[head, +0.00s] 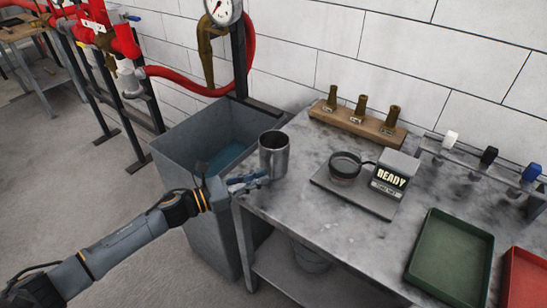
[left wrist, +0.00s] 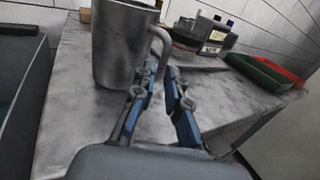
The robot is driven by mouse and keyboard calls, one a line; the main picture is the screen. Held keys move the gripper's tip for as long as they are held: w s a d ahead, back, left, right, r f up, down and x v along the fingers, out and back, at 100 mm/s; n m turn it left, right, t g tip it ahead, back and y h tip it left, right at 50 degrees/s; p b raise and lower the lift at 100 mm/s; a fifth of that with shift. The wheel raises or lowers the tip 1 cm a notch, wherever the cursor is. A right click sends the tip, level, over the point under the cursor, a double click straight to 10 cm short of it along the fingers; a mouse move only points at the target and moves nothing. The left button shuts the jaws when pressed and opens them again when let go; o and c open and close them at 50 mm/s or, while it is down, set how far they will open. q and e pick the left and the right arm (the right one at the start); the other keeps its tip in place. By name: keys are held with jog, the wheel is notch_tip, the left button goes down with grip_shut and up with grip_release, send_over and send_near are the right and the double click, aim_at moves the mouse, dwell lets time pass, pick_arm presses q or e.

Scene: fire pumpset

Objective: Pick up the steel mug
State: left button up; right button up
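The steel mug (head: 274,155) stands upright at the left end of the grey worktop, near its corner by the bin. In the left wrist view the mug (left wrist: 120,45) fills the upper left, and its handle (left wrist: 164,45) faces my gripper. My left gripper (head: 258,180) is low beside the mug; its fingers point at the handle side. In the left wrist view the left gripper (left wrist: 163,75) has its fingers apart, with the handle's lower part between or just beyond the tips. Contact cannot be made out. My right gripper is not in view.
A grey bin (head: 193,140) with blue inside stands left of the worktop (head: 300,200). On the worktop are a scale (head: 385,180) marked READY with a dark round dish (head: 345,167), a wooden block (head: 355,124) with brass nozzles, a green tray (head: 450,257) and a red tray (head: 525,280).

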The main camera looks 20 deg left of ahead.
aim_at(271, 165)
pick_arm(q)
jog(key=p+x, duration=0.1)
jog(key=x, duration=0.3)
jog(key=shift+w+d, duration=0.1)
jog(key=shift+d, duration=0.1)
grip_shut()
jog(key=shift+r, duration=0.15)
dwell(0.4)
jog(key=shift+a+r, duration=0.1)
jog(key=shift+r, duration=1.05)
jog(key=s+r+b, duration=0.1)
jog(key=s+r, duration=0.9)
jog(key=s, duration=0.4)
jog(key=shift+b, duration=0.35)
